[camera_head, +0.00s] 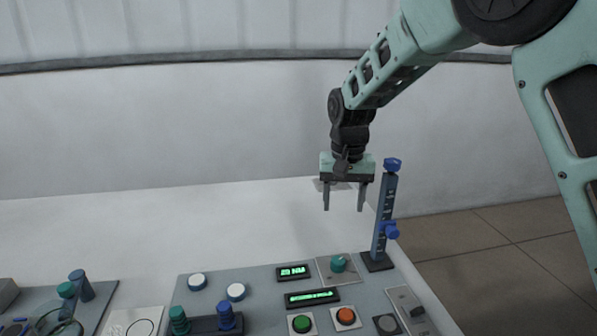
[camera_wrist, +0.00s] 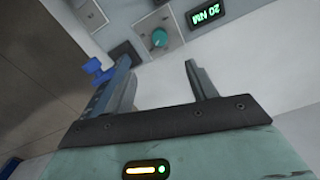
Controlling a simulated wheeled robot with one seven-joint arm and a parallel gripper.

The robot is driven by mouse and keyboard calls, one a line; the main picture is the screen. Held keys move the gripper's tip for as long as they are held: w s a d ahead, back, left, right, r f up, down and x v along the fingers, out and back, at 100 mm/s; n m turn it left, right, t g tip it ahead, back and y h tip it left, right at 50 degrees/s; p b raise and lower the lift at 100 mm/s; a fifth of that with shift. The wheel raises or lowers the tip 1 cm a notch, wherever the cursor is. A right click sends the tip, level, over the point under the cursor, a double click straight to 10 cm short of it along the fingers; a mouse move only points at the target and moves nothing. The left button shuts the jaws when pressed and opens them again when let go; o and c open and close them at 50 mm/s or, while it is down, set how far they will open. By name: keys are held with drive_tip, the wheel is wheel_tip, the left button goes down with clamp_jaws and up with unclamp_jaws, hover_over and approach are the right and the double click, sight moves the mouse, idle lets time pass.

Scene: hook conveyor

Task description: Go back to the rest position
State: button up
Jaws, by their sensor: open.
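My gripper (camera_head: 344,197) hangs pointing down above the white table, behind the control panel and left of the blue post. Its two fingers are apart with nothing between them. In the wrist view the open gripper (camera_wrist: 162,75) also shows empty, with the panel and its green knob (camera_wrist: 159,38) beyond the fingertips.
A blue upright post (camera_head: 385,210) with blue knobs stands close to the right of my gripper. The control panel (camera_head: 255,318) holds a green knob (camera_head: 338,263), displays, and green and orange buttons (camera_head: 346,316). The table's back left (camera_head: 130,230) is clear.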

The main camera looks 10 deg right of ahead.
drive_tip(key=s+a+r+n+y, duration=0.15)
drive_tip(key=s+a, duration=0.25)
drive_tip(key=s, duration=0.4)
drive_tip(key=s+a+r+n, duration=0.1)
drive_tip(key=s+a+n, duration=0.2)
drive_tip(key=s, duration=0.5)
drive_tip(key=s+f+n, duration=0.1)
drive_tip(key=s+n, duration=0.5)
drive_tip(key=s, duration=1.1)
drive_tip(key=shift+d+f+h, duration=0.3)
drive_tip(key=shift+f+h, duration=0.1)
drive_tip(key=shift+h, duration=0.05)
